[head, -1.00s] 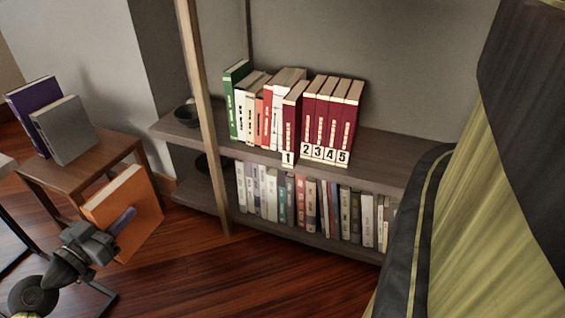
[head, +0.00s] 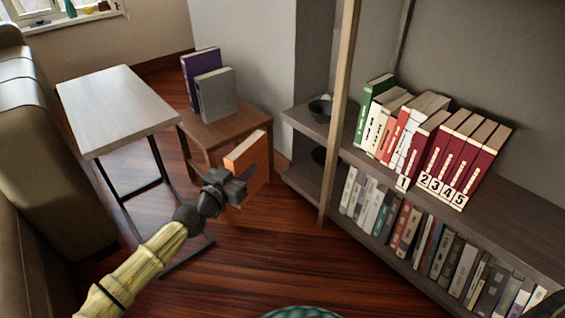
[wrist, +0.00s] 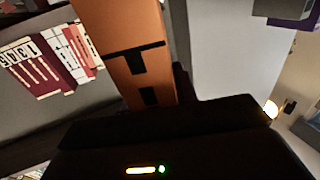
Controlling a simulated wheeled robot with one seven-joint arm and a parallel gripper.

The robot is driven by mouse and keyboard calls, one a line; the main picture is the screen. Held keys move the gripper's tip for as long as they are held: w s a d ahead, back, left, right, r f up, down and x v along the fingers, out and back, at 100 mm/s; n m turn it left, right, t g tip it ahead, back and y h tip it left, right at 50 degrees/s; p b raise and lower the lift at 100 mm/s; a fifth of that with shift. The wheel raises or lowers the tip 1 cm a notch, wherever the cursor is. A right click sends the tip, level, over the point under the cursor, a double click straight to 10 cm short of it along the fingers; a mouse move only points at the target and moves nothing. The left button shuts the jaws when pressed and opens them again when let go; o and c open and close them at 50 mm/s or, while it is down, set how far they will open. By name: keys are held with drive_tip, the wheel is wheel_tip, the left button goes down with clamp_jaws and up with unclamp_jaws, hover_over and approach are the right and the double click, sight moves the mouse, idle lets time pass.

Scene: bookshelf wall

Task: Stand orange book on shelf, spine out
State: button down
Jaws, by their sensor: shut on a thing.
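The orange book (head: 257,172) is held in the air by my gripper (head: 240,183), in front of the small brown side table in the head view. My gripper is shut on it. In the wrist view the orange book (wrist: 128,45) rises from the jaws with black marks on its near face; the fingertips are mostly dark and hidden there. The shelf's upper board (head: 500,222) carries a row of books at the right. The gripper and book are left of the shelf's wooden post, apart from it.
Red numbered books (head: 462,160) stand right of a mixed group with a green book (head: 371,105). A dark bowl (head: 320,110) sits left of the post (head: 341,120). Purple (head: 190,75) and grey (head: 217,95) books stand on the side table (head: 257,112). A white-topped table (head: 115,105) is left.

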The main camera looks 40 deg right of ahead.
drive_tip(key=w+a+r+n+t+y+p, duration=0.1)
drive_tip(key=w+a+n+t+y+p, duration=0.3)
drive_tip(key=a+n+t+y+p, duration=0.6)
drive_tip(key=a+y+p, duration=0.1)
drive_tip(key=a+p, duration=0.2)
drive_tip(key=a, duration=0.1)
drive_tip(key=shift+a+r+p, duration=0.15)
drive_tip(key=shift+a+p, duration=0.1)
drive_tip(key=shift+p, duration=0.15)
